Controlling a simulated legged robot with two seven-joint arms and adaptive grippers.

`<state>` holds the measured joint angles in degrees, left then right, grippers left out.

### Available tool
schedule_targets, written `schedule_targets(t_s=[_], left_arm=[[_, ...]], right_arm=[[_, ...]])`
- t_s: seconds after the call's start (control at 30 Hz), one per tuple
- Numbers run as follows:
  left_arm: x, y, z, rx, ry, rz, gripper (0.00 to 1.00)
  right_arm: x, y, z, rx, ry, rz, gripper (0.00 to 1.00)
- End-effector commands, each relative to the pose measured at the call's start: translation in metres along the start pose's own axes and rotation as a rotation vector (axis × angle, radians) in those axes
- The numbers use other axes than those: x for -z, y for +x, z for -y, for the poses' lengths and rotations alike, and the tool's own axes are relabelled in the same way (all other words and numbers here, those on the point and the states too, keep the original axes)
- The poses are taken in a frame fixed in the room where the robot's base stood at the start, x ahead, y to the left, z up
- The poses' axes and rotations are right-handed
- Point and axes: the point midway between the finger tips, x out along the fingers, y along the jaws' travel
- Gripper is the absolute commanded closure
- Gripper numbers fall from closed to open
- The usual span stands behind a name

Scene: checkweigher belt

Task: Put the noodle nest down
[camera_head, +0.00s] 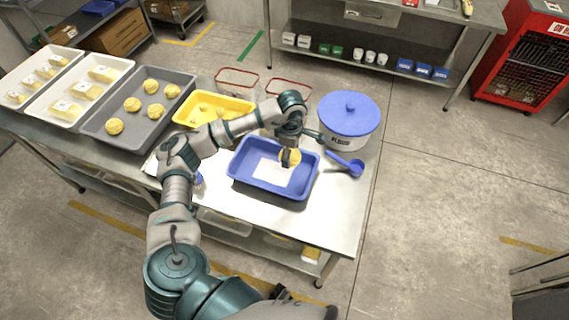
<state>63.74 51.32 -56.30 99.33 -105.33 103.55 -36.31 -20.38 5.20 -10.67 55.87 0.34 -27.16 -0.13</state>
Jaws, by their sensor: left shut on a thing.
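My left gripper (287,158) reaches over the blue tray (243,187) on the steel table. It is shut on a yellow noodle nest (295,154), which is partly hidden by the fingers. The nest is at the right part of the tray, near the upper right edge of the white sheet (270,174) lying in it. I cannot tell whether the nest touches the tray. My right gripper does not show clearly.
A grey tray (98,133) holds several nests. A yellow tray (240,103) stands behind my arm. A blue-lidded tub (348,110) and a blue scoop (355,167) are right of the blue tray. The table's front right corner is clear.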

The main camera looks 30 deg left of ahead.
Motion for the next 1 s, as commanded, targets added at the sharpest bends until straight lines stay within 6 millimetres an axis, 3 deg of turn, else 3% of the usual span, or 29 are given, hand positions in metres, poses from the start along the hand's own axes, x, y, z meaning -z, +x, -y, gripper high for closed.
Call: schedule_targets(t_s=[0.2,0.6,1.0], left_arm=[[0.003,0.042,0.001,0.002,-0.001,0.000,0.62],[0.002,0.089,-0.001,0.003,-0.001,-0.001,0.62],[0.001,0.093,-0.001,0.002,0.001,0.000,0.62]], right_arm=[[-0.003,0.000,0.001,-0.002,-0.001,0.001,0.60],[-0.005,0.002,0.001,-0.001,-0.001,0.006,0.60],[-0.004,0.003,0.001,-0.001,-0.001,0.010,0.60]])
